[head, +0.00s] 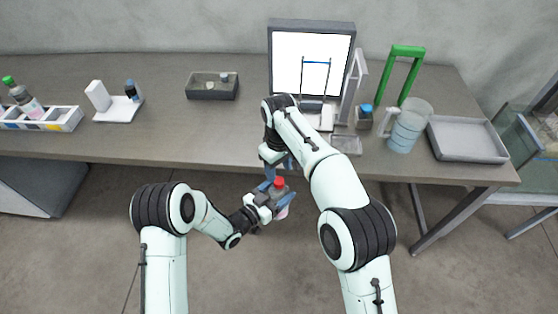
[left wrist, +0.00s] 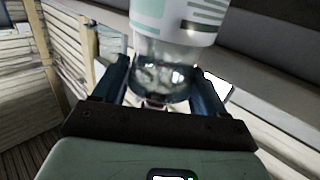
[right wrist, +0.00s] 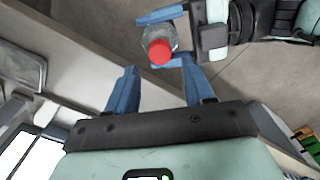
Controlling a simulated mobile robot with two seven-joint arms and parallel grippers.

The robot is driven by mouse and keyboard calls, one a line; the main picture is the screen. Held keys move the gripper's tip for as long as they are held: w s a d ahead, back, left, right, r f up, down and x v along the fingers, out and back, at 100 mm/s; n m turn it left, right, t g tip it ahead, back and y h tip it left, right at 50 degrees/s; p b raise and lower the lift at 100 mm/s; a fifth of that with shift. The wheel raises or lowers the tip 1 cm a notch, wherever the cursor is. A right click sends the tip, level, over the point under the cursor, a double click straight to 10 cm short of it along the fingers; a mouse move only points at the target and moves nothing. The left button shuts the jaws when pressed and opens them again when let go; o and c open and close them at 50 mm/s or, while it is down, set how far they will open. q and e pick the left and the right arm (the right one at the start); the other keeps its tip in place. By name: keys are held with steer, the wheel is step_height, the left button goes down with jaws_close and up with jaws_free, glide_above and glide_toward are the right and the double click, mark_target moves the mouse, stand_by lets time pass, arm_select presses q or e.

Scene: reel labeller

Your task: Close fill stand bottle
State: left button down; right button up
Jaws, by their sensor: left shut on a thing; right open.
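A clear bottle (head: 283,212) with a red cap (head: 279,184) is in front of the table's front edge. My left gripper (head: 270,201) is shut on its body. In the head view the right arm partly hides this gripper.
On the table are a dark tray (head: 212,95), a monitor (head: 290,60), a blue-capped bottle (head: 364,118), a jug (head: 408,128), a green-handled frame (head: 408,50) and a grey tray (head: 467,155). A white rack (head: 62,120) stands far left.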

mark_target(279, 180)
steer(key=shift+f, duration=2.55)
jaws_close()
steer(key=shift+o, duration=0.8)
jaws_free()
step_height(279, 180, up, 12)
steer(key=shift+d, duration=0.1)
